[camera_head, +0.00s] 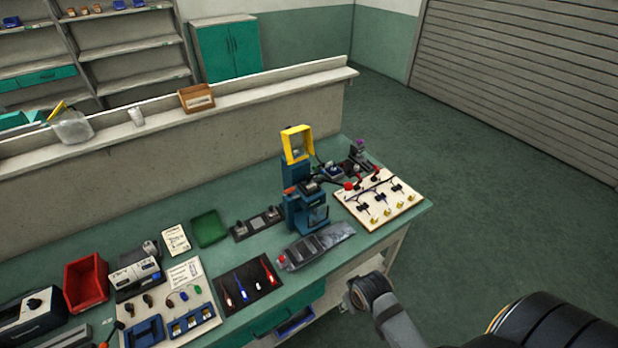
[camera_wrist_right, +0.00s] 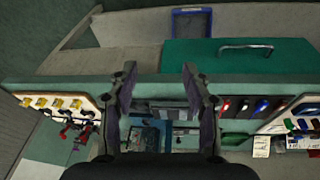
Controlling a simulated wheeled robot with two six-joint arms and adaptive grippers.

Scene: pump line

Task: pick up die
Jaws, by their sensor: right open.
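No part is plainly marked as the die. Two small grey blocks, left (camera_head: 240,229) and right (camera_head: 269,213), sit on a dark rack (camera_head: 256,223) left of the blue press (camera_head: 306,210); they may be dies. My right gripper (camera_wrist_right: 158,72) is open and empty in the right wrist view. It is by the bench's front edge, apart from the rack and facing the press area. In the head view my right wrist shows just off the front edge, and its fingers are not clear. My left gripper is not in view.
A grey metal plate with a red-knobbed tool (camera_head: 300,254) lies before the press. A green tray (camera_head: 209,228) and a red bin (camera_head: 86,281) stand further left. The floor at right is clear.

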